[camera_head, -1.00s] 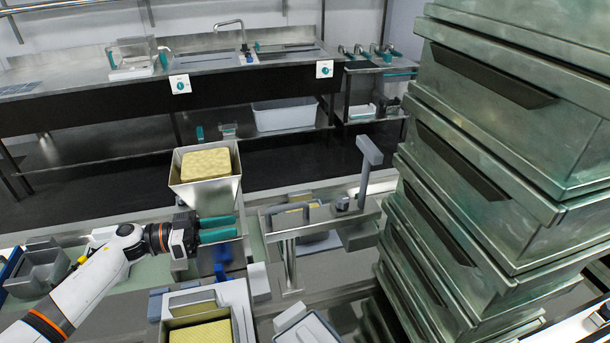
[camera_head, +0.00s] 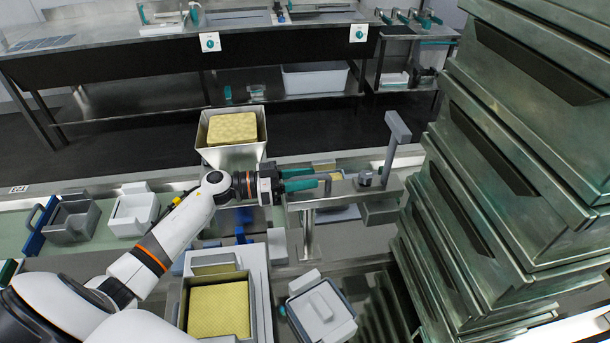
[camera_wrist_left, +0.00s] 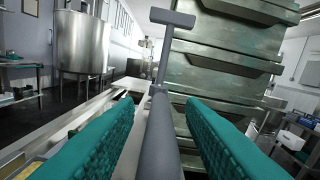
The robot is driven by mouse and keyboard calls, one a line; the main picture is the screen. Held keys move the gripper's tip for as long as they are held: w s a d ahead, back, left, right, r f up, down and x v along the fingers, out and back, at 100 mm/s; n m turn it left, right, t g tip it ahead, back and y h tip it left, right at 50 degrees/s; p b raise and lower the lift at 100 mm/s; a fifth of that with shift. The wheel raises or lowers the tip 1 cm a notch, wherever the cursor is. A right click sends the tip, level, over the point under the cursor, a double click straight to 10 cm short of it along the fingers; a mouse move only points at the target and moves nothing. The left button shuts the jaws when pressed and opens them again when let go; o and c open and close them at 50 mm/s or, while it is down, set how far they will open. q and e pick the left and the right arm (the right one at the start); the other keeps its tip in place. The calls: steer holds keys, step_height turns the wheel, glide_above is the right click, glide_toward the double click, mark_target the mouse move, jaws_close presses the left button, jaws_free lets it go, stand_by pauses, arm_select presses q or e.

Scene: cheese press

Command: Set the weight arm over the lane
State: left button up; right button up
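The weight arm (camera_head: 350,190) is a grey metal beam on a post, with a tall T-shaped upright (camera_head: 395,150) and a grey block (camera_head: 380,212) at its right end. My left gripper (camera_head: 300,180), with teal fingers, is at the beam's left part, by its grey handle bar (camera_head: 325,177). In the left wrist view a grey bar (camera_wrist_left: 160,140) runs between the teal fingers (camera_wrist_left: 160,125), with gaps on both sides, and the T-shaped upright (camera_wrist_left: 165,45) stands beyond. The gripper is open around the bar. I cannot tell which surface is the lane. My right gripper is out of view.
A tall stack of green-grey metal bins (camera_head: 510,150) stands close on the right. A hopper with a yellow block (camera_head: 232,128) stands behind my left gripper. A box with a yellow block (camera_head: 219,308) and a lidded grey tub (camera_head: 322,312) are in front.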

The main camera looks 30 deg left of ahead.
arm_select(q)
steer(key=shift+w+d, duration=0.15)
jaws_close()
steer(key=shift+f, duration=0.1)
